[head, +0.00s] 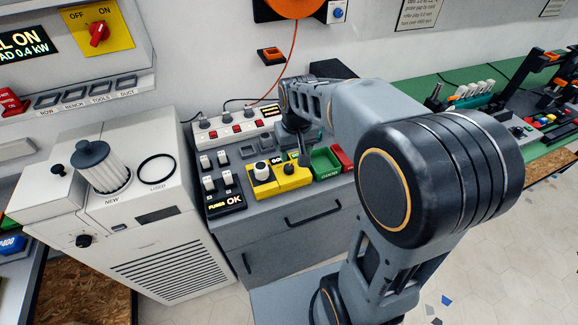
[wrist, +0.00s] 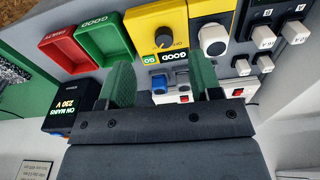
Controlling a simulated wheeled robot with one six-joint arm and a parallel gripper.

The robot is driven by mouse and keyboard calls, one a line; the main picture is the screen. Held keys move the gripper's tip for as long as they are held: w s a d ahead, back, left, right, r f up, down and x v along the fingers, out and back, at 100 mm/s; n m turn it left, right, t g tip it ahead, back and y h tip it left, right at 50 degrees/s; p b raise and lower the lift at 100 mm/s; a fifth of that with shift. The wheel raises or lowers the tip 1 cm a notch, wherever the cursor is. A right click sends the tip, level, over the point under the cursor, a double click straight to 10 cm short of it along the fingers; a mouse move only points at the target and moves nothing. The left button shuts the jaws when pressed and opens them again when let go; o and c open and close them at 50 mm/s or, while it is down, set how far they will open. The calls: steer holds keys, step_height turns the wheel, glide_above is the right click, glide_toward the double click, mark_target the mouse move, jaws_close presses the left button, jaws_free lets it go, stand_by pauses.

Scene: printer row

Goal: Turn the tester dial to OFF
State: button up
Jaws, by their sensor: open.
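The yellow tester (head: 291,178) stands on the grey bench cabinet, partly hidden behind my gripper in the head view. In the wrist view the tester (wrist: 152,18) shows its black round dial (wrist: 163,38) with a small pale mark; I cannot tell which setting it points to. A lit strip beside the dial reads GOOD (wrist: 173,54). My gripper (head: 303,156) is over the bench close to the tester. In the wrist view its two green fingers (wrist: 160,68) are apart and empty, with the dial beyond the gap between them, not touched.
A second yellow unit with a white round knob (wrist: 213,40) adjoins the tester. A green tray (wrist: 102,36) and a red tray (wrist: 64,50) lie on the other side. A black ON MAINS 230 V box (wrist: 72,115) is near one finger.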

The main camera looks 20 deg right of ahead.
glide_above(289, 167)
steer(key=r, duration=0.1)
steer(key=shift+g, duration=0.4)
step_height(289, 167, down, 13)
steer(key=shift+w+r+p, duration=0.1)
steer(key=shift+p, duration=0.35)
steer(key=shift+n, duration=0.3)
steer(key=c, duration=0.9)
